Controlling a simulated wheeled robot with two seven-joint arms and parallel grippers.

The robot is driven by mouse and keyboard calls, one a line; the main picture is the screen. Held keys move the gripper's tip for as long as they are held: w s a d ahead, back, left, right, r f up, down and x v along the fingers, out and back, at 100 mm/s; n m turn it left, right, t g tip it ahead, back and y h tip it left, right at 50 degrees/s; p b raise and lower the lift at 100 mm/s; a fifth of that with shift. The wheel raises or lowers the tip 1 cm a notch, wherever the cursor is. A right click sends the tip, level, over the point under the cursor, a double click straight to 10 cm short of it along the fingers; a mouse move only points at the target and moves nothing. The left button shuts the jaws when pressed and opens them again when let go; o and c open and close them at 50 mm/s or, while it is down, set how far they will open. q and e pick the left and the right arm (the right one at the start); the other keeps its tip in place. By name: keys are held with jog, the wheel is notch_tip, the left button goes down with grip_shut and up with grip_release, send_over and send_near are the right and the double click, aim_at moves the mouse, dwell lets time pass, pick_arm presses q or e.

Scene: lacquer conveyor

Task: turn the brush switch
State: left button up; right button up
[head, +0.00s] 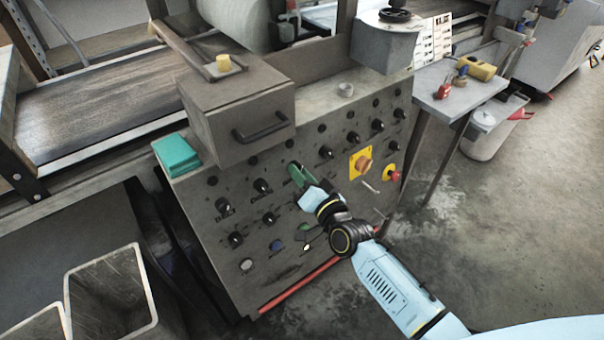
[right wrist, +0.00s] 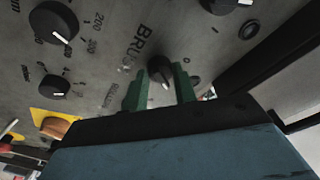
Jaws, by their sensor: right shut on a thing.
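The brush switch (right wrist: 161,69) is a black round knob with a white pointer line, on the grey panel (head: 225,275). In the right wrist view the fingers (right wrist: 161,84) lie on either side of the knob. In the head view the fingers hide most of the knob. My left gripper is not in view.
Several similar black knobs surround the switch, including one to its right (head: 326,152). A yellow-backed orange switch (head: 363,163) and a red button (head: 391,173) sit farther right. A box with a handle (head: 238,112) juts out above. The floor at right is open.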

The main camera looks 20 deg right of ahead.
jog(key=o, duration=1)
jog(key=shift+c, duration=0.2)
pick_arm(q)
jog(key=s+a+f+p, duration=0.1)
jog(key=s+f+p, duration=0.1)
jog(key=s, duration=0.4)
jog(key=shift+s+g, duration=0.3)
pick_arm(e)
jog(key=v, duration=1.3)
jog(key=shift+s, duration=0.2)
